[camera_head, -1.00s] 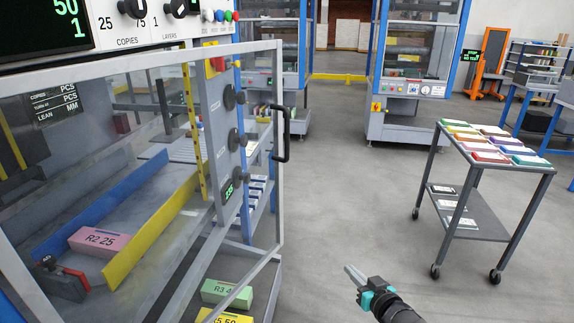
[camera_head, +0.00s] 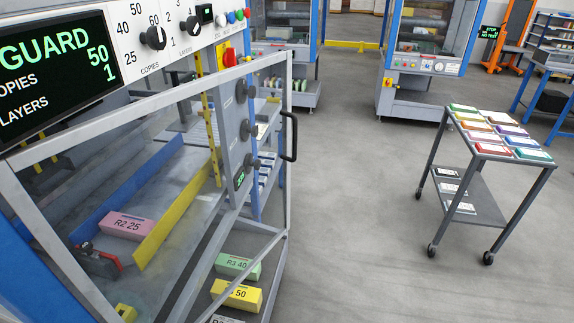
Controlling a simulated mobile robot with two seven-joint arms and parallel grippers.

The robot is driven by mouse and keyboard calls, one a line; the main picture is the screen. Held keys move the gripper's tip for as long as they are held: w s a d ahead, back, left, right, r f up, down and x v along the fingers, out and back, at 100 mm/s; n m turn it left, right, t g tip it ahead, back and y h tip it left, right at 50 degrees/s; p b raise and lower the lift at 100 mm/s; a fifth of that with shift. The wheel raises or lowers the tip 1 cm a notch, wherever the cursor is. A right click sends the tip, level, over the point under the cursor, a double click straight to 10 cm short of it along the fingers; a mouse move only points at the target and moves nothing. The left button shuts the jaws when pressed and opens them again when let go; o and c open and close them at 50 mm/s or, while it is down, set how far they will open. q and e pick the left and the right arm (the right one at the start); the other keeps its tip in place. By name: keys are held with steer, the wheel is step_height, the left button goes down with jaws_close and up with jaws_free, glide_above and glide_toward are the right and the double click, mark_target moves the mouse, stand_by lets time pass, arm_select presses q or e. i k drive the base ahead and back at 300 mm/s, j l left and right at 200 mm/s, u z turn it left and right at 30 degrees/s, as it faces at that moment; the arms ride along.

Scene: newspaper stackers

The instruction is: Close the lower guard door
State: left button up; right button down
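The lower guard door is a transparent panel in a grey metal frame (camera_head: 289,205), standing swung out from the machine at the left. Its black handle (camera_head: 291,137) is on the far upright edge of the frame. The machine's display (camera_head: 55,65) reads GUARD, 50 copies and 1 layers. Through the panel I see a pink block marked R2 25 (camera_head: 127,225) between a blue guide and a yellow guide (camera_head: 178,215). Neither of my grippers is in view.
Green and yellow blocks (camera_head: 237,294) lie low inside the machine, near the door's bottom edge. A wheeled cart (camera_head: 515,165) with coloured stacks stands at right. Other machines (camera_head: 425,60) stand behind. The floor (camera_head: 350,210) between door and cart is clear.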

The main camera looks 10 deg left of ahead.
mark_target(13, 192)
steer(key=i+u, duration=0.35)
steer(key=i+l+u, duration=0.15)
steer(key=u, duration=0.2)
steer(key=i+l+u, duration=0.25)
steer(key=u, duration=0.15)
